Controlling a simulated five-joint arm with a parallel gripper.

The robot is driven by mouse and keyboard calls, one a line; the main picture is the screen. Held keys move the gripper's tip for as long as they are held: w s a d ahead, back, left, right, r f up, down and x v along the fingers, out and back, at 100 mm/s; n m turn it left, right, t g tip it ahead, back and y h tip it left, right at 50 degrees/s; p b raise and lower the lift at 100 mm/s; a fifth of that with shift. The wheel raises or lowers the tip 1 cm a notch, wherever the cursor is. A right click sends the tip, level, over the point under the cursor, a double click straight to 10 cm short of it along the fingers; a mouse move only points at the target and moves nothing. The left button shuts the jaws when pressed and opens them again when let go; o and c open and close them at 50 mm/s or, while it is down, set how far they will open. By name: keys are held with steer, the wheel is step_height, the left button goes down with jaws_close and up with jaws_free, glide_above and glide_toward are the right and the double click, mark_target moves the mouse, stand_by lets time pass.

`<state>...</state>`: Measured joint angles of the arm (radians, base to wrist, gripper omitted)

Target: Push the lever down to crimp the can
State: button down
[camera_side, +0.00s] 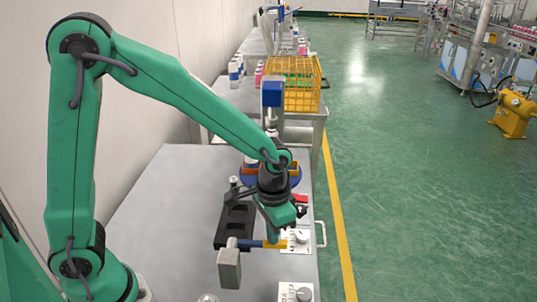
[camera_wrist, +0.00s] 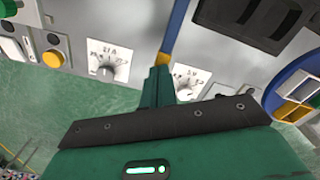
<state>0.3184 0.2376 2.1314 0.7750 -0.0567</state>
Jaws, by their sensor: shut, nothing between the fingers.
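My gripper (camera_side: 284,228) points down over the front right of the grey table, its green fingers closed and empty. A bar with a blue middle and a yellow end, which looks like the lever (camera_side: 255,243), lies nearly level from a grey block (camera_side: 229,268) towards my fingers. In the wrist view the lever (camera_wrist: 177,28) comes down from the top and its yellow end meets the tips of my gripper (camera_wrist: 158,78). I cannot tell whether they touch or only overlap. I cannot make out the can under the lever.
A black tray with recesses (camera_side: 222,240) lies left of my gripper. A blue round holder with orange compartments (camera_side: 296,180) stands behind it. Dial panels (camera_side: 296,292) line the table's right edge. A yellow crate (camera_side: 292,68) stands farther back. The table's left side is clear.

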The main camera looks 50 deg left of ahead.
step_height(320, 180, up, 8)
stand_by(1.1)
steer(key=shift+r, duration=0.1)
steer(key=shift+r, duration=2.4)
steer(key=s+a+r+n+t, duration=0.3)
steer(key=s+a+t, duration=0.2)
steer(key=s+a, duration=0.6)
steer(key=shift+s+a+t, duration=0.25)
steer(key=shift+s+t, duration=0.05)
steer(key=shift+s, duration=0.4)
